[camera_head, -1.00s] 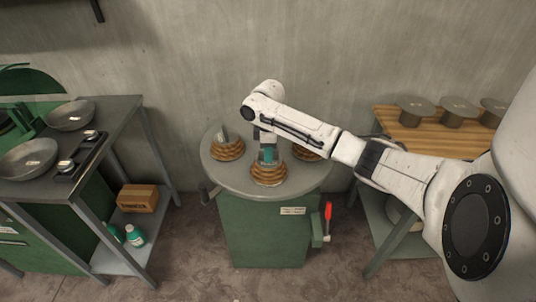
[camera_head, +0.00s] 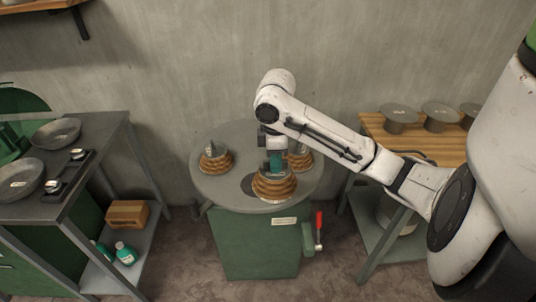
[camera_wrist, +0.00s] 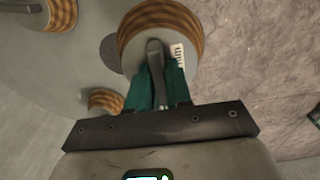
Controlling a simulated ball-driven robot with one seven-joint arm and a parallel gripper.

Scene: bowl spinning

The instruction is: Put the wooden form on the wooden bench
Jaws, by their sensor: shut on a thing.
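The wooden form, a ringed wooden piece with a grey top and a grey post, shows in the head view (camera_head: 274,189) and the wrist view (camera_wrist: 190,28). My gripper (camera_head: 276,166) points down from above, its teal fingers (camera_wrist: 159,80) shut on the post. The form is at the front of the round grey table top, beside a dark round spot (camera_head: 249,184); it looks raised, but the gap is hard to judge. The wooden bench (camera_head: 437,149) stands to the right, with a light wooden top, partly hidden by my arm.
Two similar forms stand on the round table (camera_head: 238,136): one at left (camera_head: 215,161), one behind my gripper (camera_head: 301,157). Several grey metal cylinders (camera_head: 398,118) line the bench's back; its front wood looks clear. A red-handled lever (camera_head: 319,226) sits on the green cabinet's side.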

